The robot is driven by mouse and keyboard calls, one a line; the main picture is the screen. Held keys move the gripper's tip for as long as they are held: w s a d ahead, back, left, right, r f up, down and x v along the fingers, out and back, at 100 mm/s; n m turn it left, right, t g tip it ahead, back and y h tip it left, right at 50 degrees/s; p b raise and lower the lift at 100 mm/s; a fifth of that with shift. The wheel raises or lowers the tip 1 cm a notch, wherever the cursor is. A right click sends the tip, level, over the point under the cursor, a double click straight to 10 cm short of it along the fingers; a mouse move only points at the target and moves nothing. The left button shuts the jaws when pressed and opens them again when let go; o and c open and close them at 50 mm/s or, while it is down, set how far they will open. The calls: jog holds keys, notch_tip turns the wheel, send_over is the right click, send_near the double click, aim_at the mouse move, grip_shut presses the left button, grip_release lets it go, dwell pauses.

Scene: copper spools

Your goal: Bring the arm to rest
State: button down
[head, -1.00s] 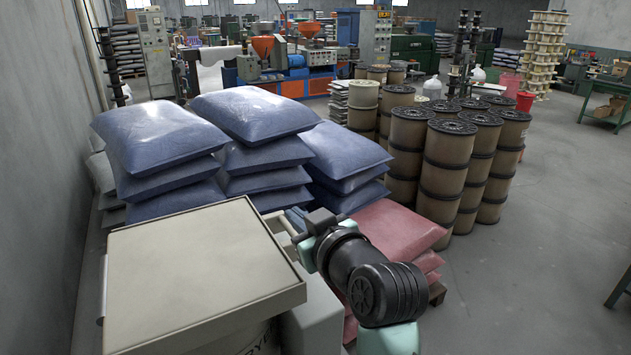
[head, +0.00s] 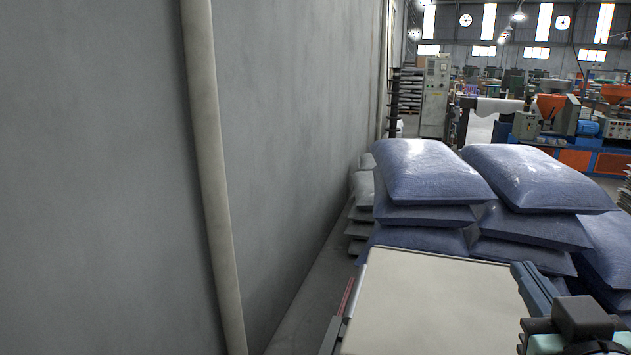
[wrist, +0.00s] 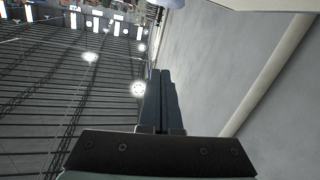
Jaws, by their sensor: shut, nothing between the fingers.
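My gripper (head: 532,285) is at the lower right of the head view, in front of the right side of a flat-topped beige box (head: 425,305) as seen from there. In the wrist view its two dark blue fingers (wrist: 160,95) lie side by side with nothing between them. The gripper is shut and empty. The fingers appear clear of any object, with wall and ceiling behind them. Most of my arm is outside the head view, so its full pose is hidden.
A grey wall (head: 110,180) with a vertical pipe (head: 212,180) fills the left. Blue sacks (head: 425,172) are stacked behind the box, near the gripper's side. Machines (head: 580,125) stand farther back. A narrow floor strip (head: 310,290) runs between wall and box.

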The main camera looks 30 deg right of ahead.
jog(key=w+a+r+n+t+y, duration=0.2)
jog(key=w+a+r+t, duration=0.2)
jog(key=w+a+r, duration=0.45)
jog(key=w+a+r+n+t+y, duration=0.2)
jog(key=w+a+r+t, duration=0.3)
jog(key=a, duration=0.7)
jog(key=s+a+r+n+t+y, duration=0.1)
jog(key=s+a+r+t+y, duration=0.1)
jog(key=a, duration=0.7)
jog(key=s+a+r+n+t+y, duration=0.2)
jog(key=a+r+y, duration=0.4)
jog(key=a+r, duration=0.3)
jog(key=shift+s+a+t, duration=0.15)
jog(key=shift+s+t, duration=0.05)
jog(key=shift+t, duration=0.7)
